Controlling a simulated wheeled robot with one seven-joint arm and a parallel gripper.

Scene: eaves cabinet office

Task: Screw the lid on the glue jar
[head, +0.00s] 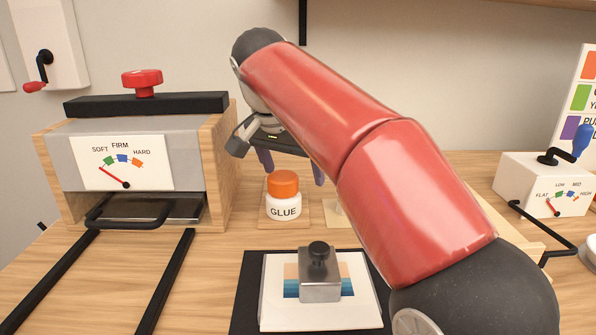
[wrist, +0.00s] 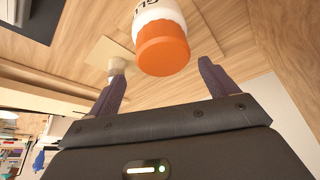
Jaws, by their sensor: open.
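The glue jar (head: 284,207) is white with the word GLUE on it and stands upright on a small wooden board. The orange lid (head: 284,183) sits on top of the jar; I cannot tell how tightly. In the wrist view the orange lid (wrist: 162,50) and part of the white jar (wrist: 157,13) show just beyond the fingers. My gripper (head: 291,172) is open, its two dark fingers behind and above the jar in the head view. In the wrist view my gripper (wrist: 157,78) has its fingertips on either side of the lid, with gaps, not touching it.
A press with a red knob (head: 142,82) and a soft-firm-hard dial (head: 122,165) stands left. A metal block with a black knob (head: 320,272) rests on a print sheet (head: 275,310) in front of the jar. A white dial box with a blue-handled crank (head: 540,180) stands right.

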